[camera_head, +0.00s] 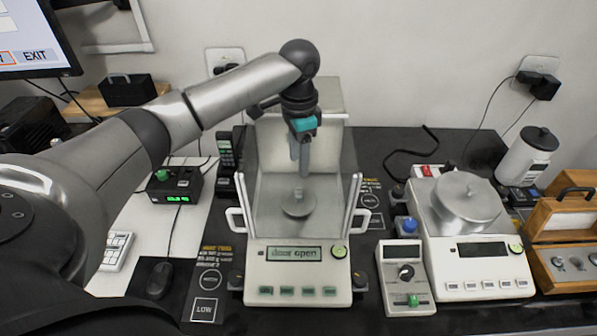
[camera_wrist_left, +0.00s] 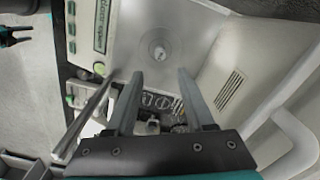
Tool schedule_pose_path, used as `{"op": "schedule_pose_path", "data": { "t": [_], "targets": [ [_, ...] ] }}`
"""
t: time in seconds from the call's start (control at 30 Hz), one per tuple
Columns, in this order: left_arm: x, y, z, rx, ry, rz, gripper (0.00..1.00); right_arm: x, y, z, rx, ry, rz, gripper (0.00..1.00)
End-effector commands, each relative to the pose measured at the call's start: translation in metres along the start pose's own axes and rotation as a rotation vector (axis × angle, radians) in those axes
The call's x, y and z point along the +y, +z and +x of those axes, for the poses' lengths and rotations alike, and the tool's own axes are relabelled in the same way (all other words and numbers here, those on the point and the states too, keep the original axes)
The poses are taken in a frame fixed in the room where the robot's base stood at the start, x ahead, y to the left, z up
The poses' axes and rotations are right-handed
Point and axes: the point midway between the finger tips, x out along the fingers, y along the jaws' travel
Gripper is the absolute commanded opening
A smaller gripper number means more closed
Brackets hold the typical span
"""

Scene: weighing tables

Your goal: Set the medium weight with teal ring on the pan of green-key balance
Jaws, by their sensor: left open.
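The green-key balance (camera_head: 298,285) stands in the middle of the head view, with green keys and a display reading "door open". Its round pan (camera_head: 312,210) is inside the clear draft shield. A small silver weight (camera_head: 299,193) stands upright near the pan's middle; it also shows in the left wrist view (camera_wrist_left: 159,53). I cannot make out a teal ring on it. My left gripper (camera_head: 300,168) points down inside the shield, just above the weight. In the left wrist view its two fingers (camera_wrist_left: 159,74) are apart with nothing between them. My right gripper is not in view.
An open wooden weight case (camera_head: 565,255) is at the far right. The shield's walls and side handles (camera_head: 236,220) closely surround my left gripper.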

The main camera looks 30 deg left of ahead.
Motion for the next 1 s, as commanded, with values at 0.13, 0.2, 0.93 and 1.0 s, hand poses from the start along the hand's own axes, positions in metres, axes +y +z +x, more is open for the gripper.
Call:
{"op": "schedule_pose_path", "data": {
  "t": [0.13,0.2,0.93,1.0],
  "targets": [
    [0.000,0.000,-0.023,0.001,-0.001,0.000,0.54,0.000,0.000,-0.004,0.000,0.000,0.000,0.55],
    [0.000,0.000,-0.029,0.001,-0.001,0.000,0.54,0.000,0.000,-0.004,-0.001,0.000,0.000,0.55],
    [0.000,0.000,-0.040,-0.001,0.000,0.000,0.54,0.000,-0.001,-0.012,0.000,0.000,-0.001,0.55],
    [0.000,0.000,-0.051,0.000,0.000,0.000,0.54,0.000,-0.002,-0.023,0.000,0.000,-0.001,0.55]
  ]
}}
